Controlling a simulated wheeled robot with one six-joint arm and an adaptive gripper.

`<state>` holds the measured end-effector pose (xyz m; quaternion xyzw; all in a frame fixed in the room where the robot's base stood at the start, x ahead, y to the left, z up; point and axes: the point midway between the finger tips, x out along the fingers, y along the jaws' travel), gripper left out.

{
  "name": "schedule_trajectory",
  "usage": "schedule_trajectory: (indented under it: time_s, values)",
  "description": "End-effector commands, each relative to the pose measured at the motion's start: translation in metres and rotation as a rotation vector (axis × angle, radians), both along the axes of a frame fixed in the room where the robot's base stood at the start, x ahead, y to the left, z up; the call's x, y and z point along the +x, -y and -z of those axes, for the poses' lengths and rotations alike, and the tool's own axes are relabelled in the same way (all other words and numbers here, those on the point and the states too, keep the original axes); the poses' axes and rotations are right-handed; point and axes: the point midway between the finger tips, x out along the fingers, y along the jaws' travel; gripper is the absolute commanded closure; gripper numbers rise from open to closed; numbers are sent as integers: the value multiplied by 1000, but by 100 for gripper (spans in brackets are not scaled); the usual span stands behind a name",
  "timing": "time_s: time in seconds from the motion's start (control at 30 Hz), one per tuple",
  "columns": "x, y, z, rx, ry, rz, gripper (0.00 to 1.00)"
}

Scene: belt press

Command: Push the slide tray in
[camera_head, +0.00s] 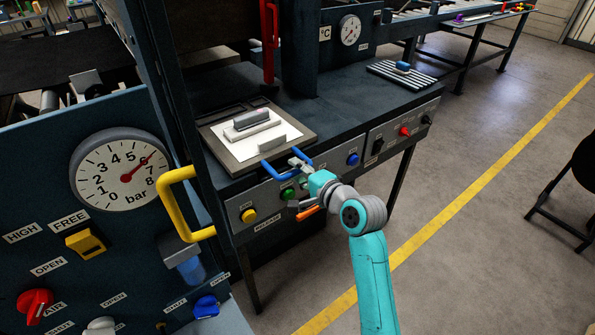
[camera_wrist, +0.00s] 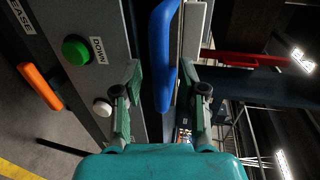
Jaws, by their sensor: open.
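The slide tray (camera_head: 222,146) is a flat grey-beige plate on the dark press bench, with a white sheet and pale blocks on it. Its front edge carries a blue handle (camera_head: 270,171). In the wrist view the handle (camera_wrist: 163,50) stands upright in the picture, between the two fingers, with the pale tray edge (camera_wrist: 194,32) beside it. My gripper (camera_head: 297,182) is at the handle, in front of the control panel. In the wrist view my gripper (camera_wrist: 162,80) is open, one finger on each side of the handle. I cannot tell whether either finger touches it.
The control panel below has a yellow button (camera_head: 249,215), a green DOWN button (camera_wrist: 76,51) and an orange lever (camera_head: 306,213). A yellow bar handle (camera_head: 168,205) sticks out at the left. A red lever (camera_head: 269,40) stands behind the tray.

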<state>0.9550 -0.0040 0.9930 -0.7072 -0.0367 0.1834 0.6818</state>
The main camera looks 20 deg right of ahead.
Motion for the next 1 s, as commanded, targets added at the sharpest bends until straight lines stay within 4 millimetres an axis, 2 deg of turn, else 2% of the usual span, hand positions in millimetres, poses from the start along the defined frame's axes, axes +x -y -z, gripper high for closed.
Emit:
schedule_trajectory:
  time_s: [0.33,0.37,0.5,0.83,1.0]
  values:
    - [4,-2,1,0,1,0,59]
    - [4,-1,1,0,1,0,64]
    - [4,-1,1,0,1,0,99]
    - [5,-2,1,0,0,0,100]
    - [17,-6,0,1,1,-2,100]
